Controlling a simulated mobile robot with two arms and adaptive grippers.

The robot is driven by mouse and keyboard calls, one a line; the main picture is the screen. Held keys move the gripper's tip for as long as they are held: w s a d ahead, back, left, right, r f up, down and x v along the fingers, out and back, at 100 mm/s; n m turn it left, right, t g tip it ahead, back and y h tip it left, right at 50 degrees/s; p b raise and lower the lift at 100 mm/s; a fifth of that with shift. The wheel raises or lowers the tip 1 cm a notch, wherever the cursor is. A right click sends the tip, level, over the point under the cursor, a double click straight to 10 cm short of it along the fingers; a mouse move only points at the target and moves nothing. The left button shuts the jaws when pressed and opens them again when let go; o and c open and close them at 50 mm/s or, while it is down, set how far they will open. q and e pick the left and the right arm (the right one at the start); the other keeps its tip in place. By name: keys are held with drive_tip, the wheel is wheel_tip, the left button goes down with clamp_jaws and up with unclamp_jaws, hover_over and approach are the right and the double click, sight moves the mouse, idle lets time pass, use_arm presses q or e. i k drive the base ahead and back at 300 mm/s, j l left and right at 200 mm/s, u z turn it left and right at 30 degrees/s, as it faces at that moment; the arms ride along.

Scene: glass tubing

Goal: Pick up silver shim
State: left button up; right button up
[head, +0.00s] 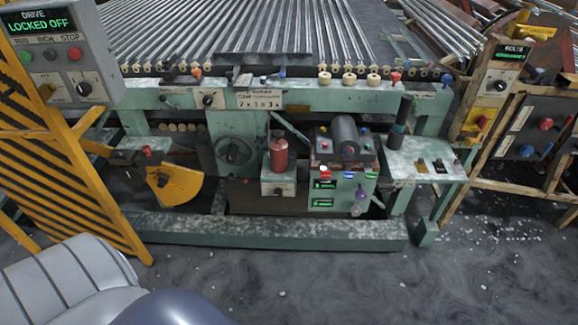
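I cannot make out a silver shim for certain. Two small flat pieces lie on the pale green side shelf (420,149) at the right end of the machine. Neither of my grippers is in view, and nothing is seen touching the shelf pieces.
The green machine (190,227) carries long glass tubes (240,30). A red bottle (278,152) and a control box (343,188) stand left of the shelf. A yellow striped barrier (70,165) is at left. White bits litter the open grey floor (480,260).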

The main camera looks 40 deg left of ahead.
sight(458, 169)
drive_tip(key=u, duration=0.8)
drive_tip(key=i+l+z, duration=0.35)
drive_tip(key=i+z, duration=0.35)
drive_tip(key=k+l, duration=0.05)
